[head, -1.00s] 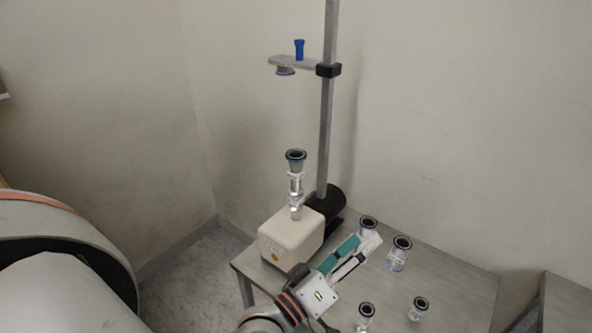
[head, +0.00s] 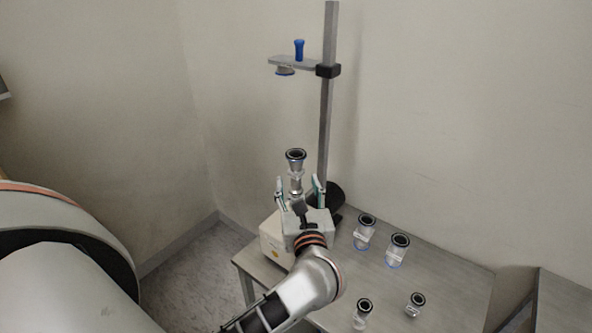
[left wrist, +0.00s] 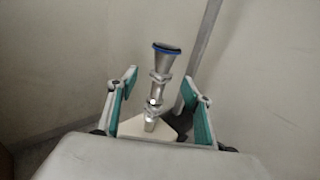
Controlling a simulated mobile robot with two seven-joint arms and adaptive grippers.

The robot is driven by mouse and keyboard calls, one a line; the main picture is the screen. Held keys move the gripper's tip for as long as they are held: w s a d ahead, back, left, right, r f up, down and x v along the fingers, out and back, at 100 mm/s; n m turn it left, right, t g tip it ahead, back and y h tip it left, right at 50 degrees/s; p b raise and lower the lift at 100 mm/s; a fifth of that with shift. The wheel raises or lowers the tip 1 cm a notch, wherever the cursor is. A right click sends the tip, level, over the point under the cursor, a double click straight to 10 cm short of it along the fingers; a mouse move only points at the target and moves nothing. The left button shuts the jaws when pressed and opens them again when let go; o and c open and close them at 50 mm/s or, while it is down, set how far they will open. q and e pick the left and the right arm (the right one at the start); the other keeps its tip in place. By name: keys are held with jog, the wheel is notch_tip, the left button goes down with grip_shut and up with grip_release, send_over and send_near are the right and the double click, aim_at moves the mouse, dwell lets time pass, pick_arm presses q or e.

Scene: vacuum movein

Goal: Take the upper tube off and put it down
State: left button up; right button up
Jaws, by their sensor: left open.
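The upper tube (head: 295,160) is a silvery tube with a dark-rimmed wide mouth. It stands upright in a stack of metal fittings on the cream pump box (head: 273,243). In the left wrist view the tube (left wrist: 163,62) rises between my finger pads. My left gripper (head: 299,187) is open, with one teal-padded finger on each side of the stack. In the left wrist view my left gripper (left wrist: 160,95) shows a gap between each finger and the metal. The lower part of the stack is partly hidden by the gripper in the head view. My right gripper is not in view.
A grey post (head: 327,110) behind the box carries a clamp arm (head: 293,63) with a blue knob above the tube. Another table (head: 570,300) is at the right. The table's middle has free room.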

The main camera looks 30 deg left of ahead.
aim_at(297, 171)
pick_arm(q)
jog(key=p+x, duration=0.1)
jog(key=x, duration=0.6)
jog(key=shift+w+a+f+p, duration=0.1)
jog(key=shift+w+p, duration=0.25)
jog(key=shift+w, duration=0.05)
jog(key=c, duration=1.2)
